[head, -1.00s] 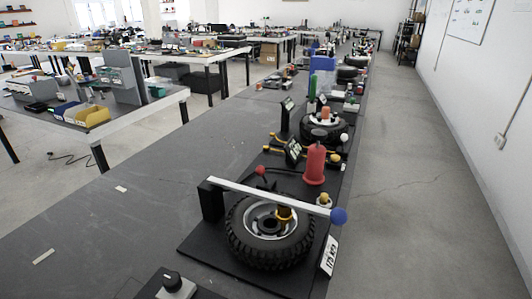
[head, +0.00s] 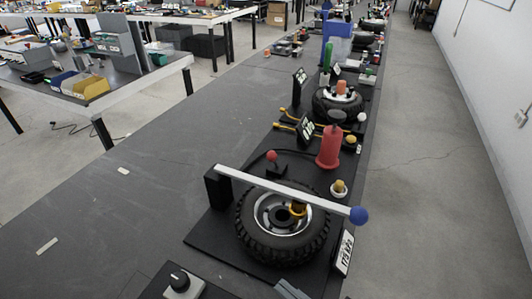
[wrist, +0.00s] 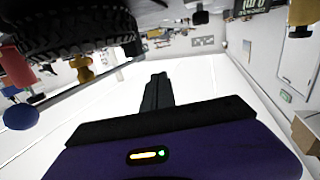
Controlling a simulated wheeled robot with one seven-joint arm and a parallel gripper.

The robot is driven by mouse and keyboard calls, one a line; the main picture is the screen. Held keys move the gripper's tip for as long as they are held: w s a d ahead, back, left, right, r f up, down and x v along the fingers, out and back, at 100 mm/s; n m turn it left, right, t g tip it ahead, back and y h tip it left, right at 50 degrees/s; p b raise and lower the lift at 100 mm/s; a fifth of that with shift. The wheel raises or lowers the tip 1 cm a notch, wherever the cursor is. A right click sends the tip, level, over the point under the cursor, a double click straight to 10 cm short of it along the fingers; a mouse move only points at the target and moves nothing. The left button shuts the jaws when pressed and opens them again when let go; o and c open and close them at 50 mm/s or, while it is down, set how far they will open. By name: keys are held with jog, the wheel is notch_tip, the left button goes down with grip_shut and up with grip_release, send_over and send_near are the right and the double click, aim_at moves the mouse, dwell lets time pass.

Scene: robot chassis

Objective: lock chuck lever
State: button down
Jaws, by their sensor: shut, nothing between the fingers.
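A black tire on a silver rim (head: 322,238) lies flat on a black base plate (head: 205,242) on the long bench. The bar runs across above the tire from a black post (head: 217,187). In the wrist view, my gripper (wrist: 158,92) is shut and empty, with clear floor behind it. The tire (wrist: 70,35), a yellow part (wrist: 85,70) and a blue ball (wrist: 21,117) show at upper left, apart from the fingers.
A red cylinder (head: 329,147), a red-knobbed lever (head: 272,157) and a yellow knob (head: 339,188) stand behind the tire. A pressure sign (head: 344,251) is at its right. The bench's left part is bare.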

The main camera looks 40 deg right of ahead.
jog(key=w+d+r+m+g+h+p, duration=0.1)
jog(key=w+d+r+m+h+p, duration=0.1)
jog(key=w, duration=0.9)
jog(key=w+d+r+m+g+h+p, duration=0.1)
jog(key=w+d+r+m+h+p, duration=0.1)
jog(key=w, duration=1)
jog(key=w+d+r+m+g+h+p, duration=0.1)
jog(key=w+d+m, duration=0.4)
jog(key=w, duration=0.7)
jog(key=shift+w+d+r+m+g+h+p, duration=0.15)
jog(key=shift+d+r+m+g+h+p, duration=0.15)
jog(key=shift+d+r+h+p, duration=0.6)
jog(key=w+d+r+m+g+h+p, duration=0.1)
jog(key=w+d+r+m+g, duration=0.4)
jog(key=m, duration=0.4)
jog(key=s+f+m+g, duration=0.2)
jog(key=s+m+g, duration=0.7)
jog(key=s+m, duration=0.2)
jog(key=shift+s+a+f+g+y, duration=0.2)
jog(key=shift+s+a+g+y, duration=0.1)
jog(key=shift+s+a+y, duration=0.1)
